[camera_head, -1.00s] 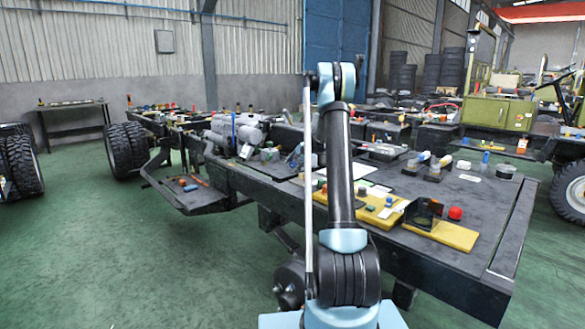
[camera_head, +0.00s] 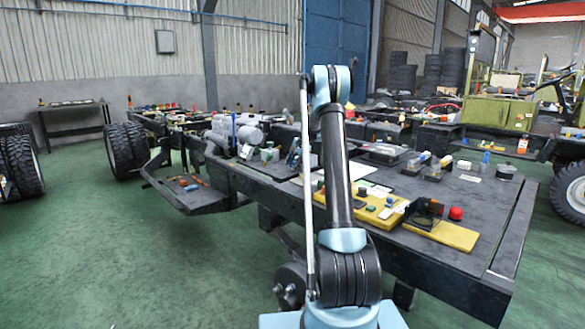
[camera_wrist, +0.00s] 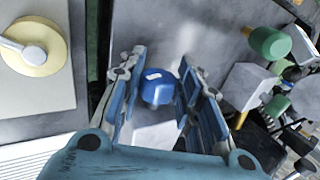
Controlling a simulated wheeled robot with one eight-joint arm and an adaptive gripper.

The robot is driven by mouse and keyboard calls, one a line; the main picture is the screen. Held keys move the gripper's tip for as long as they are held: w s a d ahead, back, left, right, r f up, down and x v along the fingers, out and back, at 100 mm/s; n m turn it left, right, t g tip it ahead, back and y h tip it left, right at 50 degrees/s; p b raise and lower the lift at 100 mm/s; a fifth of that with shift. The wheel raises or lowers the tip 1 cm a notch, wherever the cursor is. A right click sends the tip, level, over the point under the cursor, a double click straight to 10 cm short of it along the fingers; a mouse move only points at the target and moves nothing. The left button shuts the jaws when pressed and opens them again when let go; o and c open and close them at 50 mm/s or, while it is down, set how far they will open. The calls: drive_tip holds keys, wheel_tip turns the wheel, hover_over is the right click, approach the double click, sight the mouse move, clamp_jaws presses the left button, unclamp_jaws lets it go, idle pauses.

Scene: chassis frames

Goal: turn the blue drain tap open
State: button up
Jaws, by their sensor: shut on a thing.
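The blue drain tap shows as a rounded blue knob (camera_wrist: 157,90) with a small white mark on top, in the middle of the wrist view. My gripper (camera_wrist: 160,76) has one blue-padded finger on each side of it and is shut on it. The lower part of the tap and what it is fixed to are hard to make out. In the head view I cannot make out the gripper or the tap; my arm covers part of the bench.
In the wrist view, a cream disc with a white handle (camera_wrist: 52,60) lies left, and a white block (camera_wrist: 248,88) and green cylinder (camera_wrist: 270,42) stand right. In the head view, a yellow base (camera_head: 445,233) and red button (camera_head: 456,213) sit on the dark chassis deck (camera_head: 490,205).

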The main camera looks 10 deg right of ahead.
drive_tip(key=g+h, duration=0.2)
drive_tip(key=g, duration=0.1)
drive_tip(key=g+h, duration=0.1)
drive_tip(key=g, duration=0.1)
drive_tip(key=shift+w+a+h, duration=0.2)
drive_tip(key=shift+w+h, duration=0.15)
drive_tip(key=shift+h, duration=0.05)
drive_tip(key=shift+w+a+g+h, duration=0.1)
drive_tip(key=shift+w+g+h, duration=0.1)
drive_tip(key=shift+g+h, duration=1)
drive_tip(key=shift+w+a+g+h, duration=0.15)
drive_tip(key=shift+g+h, duration=0.35)
drive_tip(key=shift+g, duration=0.6)
drive_tip(key=o, duration=0.8)
